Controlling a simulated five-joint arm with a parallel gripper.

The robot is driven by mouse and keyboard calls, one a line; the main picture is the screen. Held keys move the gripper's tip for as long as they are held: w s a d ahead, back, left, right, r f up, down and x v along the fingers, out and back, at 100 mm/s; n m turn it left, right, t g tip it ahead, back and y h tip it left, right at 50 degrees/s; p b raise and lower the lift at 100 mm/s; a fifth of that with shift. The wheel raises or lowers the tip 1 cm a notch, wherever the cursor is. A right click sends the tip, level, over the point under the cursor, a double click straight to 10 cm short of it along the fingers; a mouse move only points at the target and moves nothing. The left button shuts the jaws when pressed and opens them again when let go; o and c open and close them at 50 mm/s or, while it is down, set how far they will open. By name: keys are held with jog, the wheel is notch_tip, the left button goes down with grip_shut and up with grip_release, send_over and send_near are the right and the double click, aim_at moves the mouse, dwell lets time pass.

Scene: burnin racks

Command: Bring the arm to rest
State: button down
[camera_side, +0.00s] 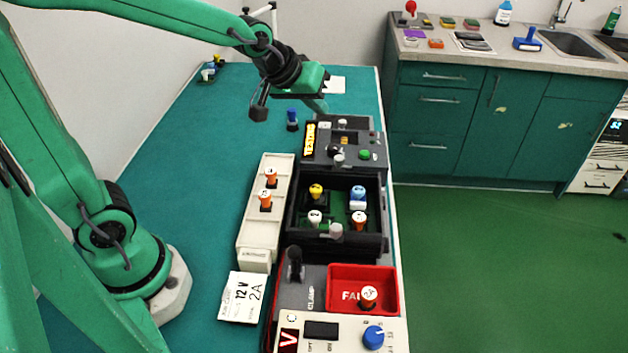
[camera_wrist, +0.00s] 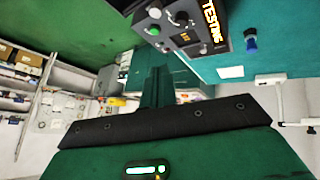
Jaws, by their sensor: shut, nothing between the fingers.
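My green arm reaches over the far part of the teal table from the left in the side view. My gripper (camera_side: 318,104) is up in the air beyond the dark grey tester box (camera_side: 370,138) with a yellow lit display, with nothing in its fingers. In the wrist view my gripper (camera_wrist: 157,86) shows as green fingers close together, shut and empty. The tester box (camera_wrist: 190,25) is above it there, its display reading TESTING. A blue-topped piece (camera_side: 292,118) stands on the table left of the tester box, apart from my gripper.
A black open rack (camera_side: 290,225) holds several capped pieces. A cream tray (camera_side: 260,225) holds two orange pieces. A red FAIL bin (camera_side: 392,290) holds one orange piece. A label card (camera_side: 242,297) lies in front. A counter (camera_side: 480,65) stands right. The table's left side is mostly clear.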

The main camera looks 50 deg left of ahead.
jog(key=s+a+r+m+g, duration=0.1)
jog(key=s+m, duration=0.3)
jog(key=s, duration=1.4)
jog(key=shift+s+a+r+m+g, duration=0.3)
jog(key=shift+s+r+g, duration=0.1)
jog(key=shift+r+g, duration=0.15)
dwell(5.7)
